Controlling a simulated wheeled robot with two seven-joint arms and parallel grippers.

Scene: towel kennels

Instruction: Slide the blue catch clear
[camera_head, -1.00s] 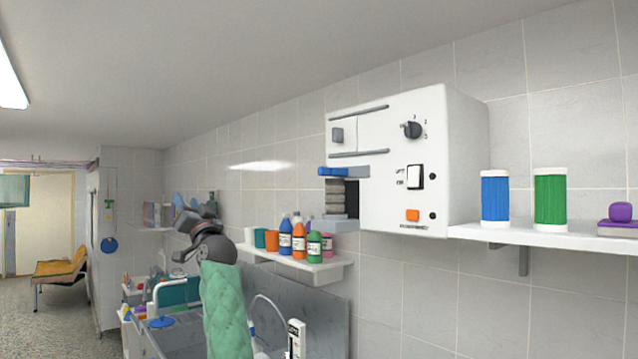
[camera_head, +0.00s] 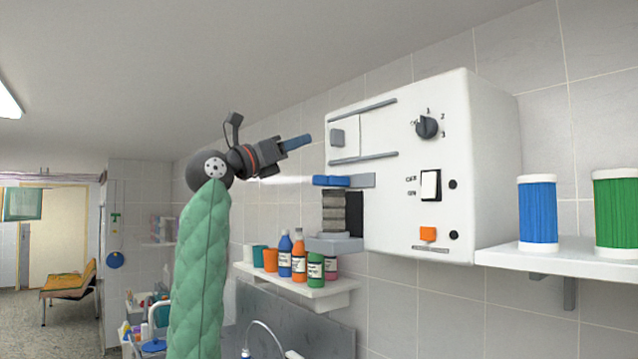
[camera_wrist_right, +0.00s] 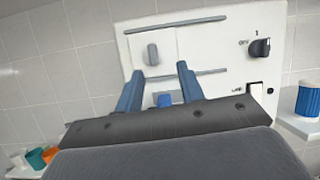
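The blue catch (camera_head: 330,181) sits on a grey strip on the front of the white wall box (camera_head: 405,230), above an opening with a stack of grey folded pieces (camera_head: 334,212). My right gripper (camera_head: 304,141) is up and left of the catch, apart from it, its blue fingers pointing at the box. In the right wrist view the two blue fingers (camera_wrist_right: 160,73) stand apart with nothing gripped. The catch (camera_wrist_right: 164,100) shows beyond them, in the gap between, its lower part hidden by the gripper body. My left gripper is not in view.
A small shelf (camera_head: 300,292) with several bottles and cups lies below the opening. A right-hand shelf (camera_head: 560,262) holds a blue roll (camera_head: 538,212) and a green roll (camera_head: 617,212). The box carries a grey knob (camera_head: 337,137), a dial (camera_head: 427,127), a switch and an orange button.

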